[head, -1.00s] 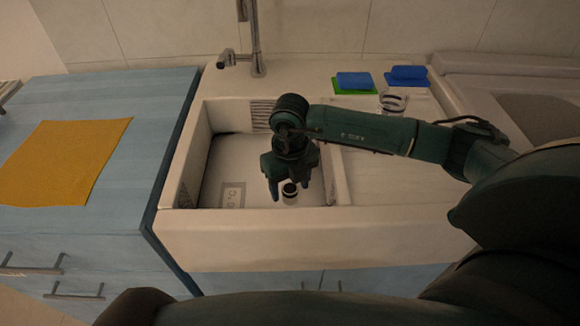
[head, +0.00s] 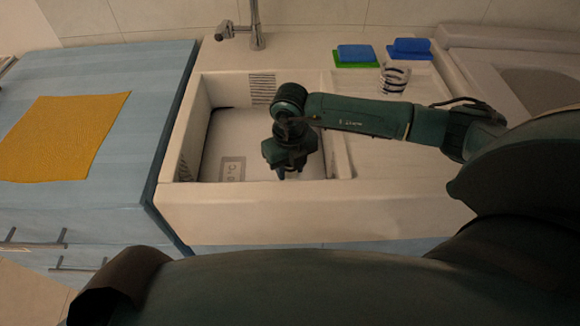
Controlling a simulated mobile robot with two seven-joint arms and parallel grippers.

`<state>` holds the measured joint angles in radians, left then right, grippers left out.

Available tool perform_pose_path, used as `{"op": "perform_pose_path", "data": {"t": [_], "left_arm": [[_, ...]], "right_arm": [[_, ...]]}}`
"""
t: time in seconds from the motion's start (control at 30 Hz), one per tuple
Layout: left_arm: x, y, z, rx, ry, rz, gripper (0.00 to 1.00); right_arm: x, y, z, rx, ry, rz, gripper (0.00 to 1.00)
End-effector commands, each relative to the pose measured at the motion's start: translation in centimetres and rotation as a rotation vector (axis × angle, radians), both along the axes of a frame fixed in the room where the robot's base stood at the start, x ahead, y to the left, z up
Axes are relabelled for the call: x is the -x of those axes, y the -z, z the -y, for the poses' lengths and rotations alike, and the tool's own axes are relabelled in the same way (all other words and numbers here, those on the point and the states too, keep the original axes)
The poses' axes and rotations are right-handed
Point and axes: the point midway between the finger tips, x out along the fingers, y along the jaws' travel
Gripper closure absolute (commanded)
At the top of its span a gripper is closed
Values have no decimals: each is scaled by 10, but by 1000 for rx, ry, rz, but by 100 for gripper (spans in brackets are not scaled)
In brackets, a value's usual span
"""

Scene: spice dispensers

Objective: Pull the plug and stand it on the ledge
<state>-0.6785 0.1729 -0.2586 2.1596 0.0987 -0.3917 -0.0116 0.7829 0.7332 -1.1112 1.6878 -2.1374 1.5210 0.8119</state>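My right gripper (head: 287,172) points down into the white sink basin (head: 175,120), near its front wall and right of its middle. Its fingers look close together, but their tips are dark and small, and I cannot tell whether they hold anything. The plug does not show now; the gripper or the basin's front rim (head: 250,190) hides the spot below the fingers. The pale ledge (head: 340,155) runs along the basin's right side, partly behind my forearm. My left gripper is not in view.
A metal tap (head: 256,30) stands behind the basin. A striped glass (head: 394,78), a blue sponge on green (head: 356,55) and another blue sponge (head: 409,48) are at the back right. An orange cloth (head: 60,135) lies on the blue counter (head: 125,75). A grey label (head: 232,168) marks the basin floor.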

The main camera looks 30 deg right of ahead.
Motion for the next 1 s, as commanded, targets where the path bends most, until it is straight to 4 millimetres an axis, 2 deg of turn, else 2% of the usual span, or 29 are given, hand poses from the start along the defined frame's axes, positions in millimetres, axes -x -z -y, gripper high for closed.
{"op": "perform_pose_path", "data": {"t": [0.03, 0.23, 0.27, 0.5, 1.0], "left_arm": [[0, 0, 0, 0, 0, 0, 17], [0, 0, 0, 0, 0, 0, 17], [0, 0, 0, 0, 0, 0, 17], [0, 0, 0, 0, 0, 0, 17], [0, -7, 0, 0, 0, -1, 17]], "right_arm": [[0, 0, 0, 0, 0, 0, 75], [0, 0, 0, 0, 0, 1, 91], [0, 0, 0, 0, 0, 1, 70], [0, 0, 0, 0, 0, 1, 88], [0, -10, 0, -1, 1, 1, 88]]}}
